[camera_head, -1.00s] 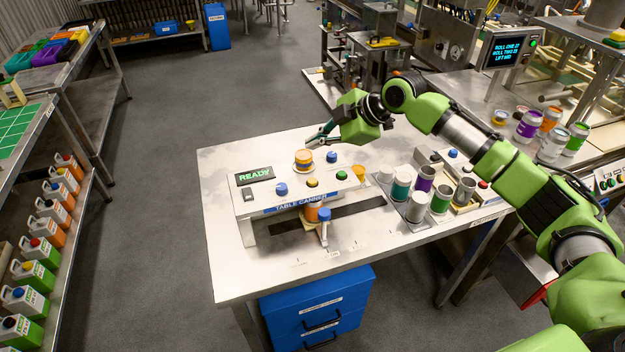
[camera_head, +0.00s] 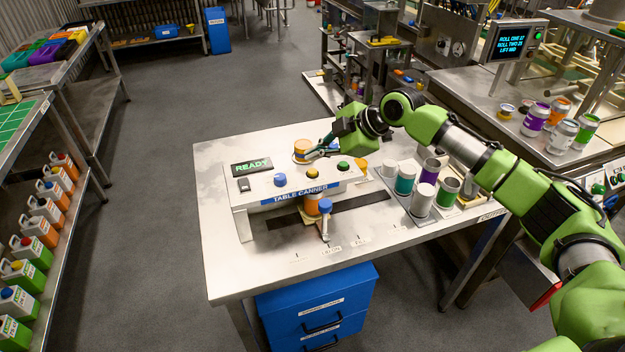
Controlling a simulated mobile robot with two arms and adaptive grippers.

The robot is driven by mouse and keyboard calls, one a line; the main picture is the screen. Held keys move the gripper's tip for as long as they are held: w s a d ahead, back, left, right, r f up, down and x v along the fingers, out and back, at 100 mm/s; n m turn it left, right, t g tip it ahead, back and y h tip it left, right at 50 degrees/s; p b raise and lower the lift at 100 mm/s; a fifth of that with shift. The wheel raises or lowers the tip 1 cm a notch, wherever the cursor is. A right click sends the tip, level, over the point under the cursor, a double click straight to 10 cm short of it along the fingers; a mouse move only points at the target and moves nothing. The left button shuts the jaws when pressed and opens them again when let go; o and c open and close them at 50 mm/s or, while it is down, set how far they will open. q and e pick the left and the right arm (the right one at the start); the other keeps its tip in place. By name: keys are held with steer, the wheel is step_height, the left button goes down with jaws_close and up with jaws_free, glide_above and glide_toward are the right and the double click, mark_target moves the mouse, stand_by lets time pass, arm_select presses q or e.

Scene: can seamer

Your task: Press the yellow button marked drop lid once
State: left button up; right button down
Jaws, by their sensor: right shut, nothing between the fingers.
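The table canner (camera_head: 290,197) stands on the steel table. A yellow button (camera_head: 312,174) sits on its top, between a blue knob (camera_head: 280,180) and a green button (camera_head: 343,166); any marking on it is too small to read. My right gripper (camera_head: 310,156) is shut and empty. Its tips point down and left, just behind and above the yellow button, beside the orange-yellow lid stack (camera_head: 302,146). I cannot tell whether the tips touch anything. My left gripper is not in view.
The READY display (camera_head: 252,167) is lit green. An orange can (camera_head: 312,204) stands under the canner's front, by a blue-topped lever (camera_head: 325,208). The table's front left is clear.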

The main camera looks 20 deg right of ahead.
mark_target(315, 171)
steer(key=shift+f, duration=0.85)
steer(key=shift+f, duration=0.15)
stand_by(0.7)
steer(key=shift+f, duration=0.25)
steer(key=shift+f+b, duration=0.35)
steer(key=shift+f, duration=0.15)
stand_by(0.6)
steer(key=shift+r, duration=0.15)
steer(key=shift+r+p, duration=0.75)
steer(key=shift+p, duration=0.05)
step_height(315, 171, up, 5)
steer(key=p, duration=0.4)
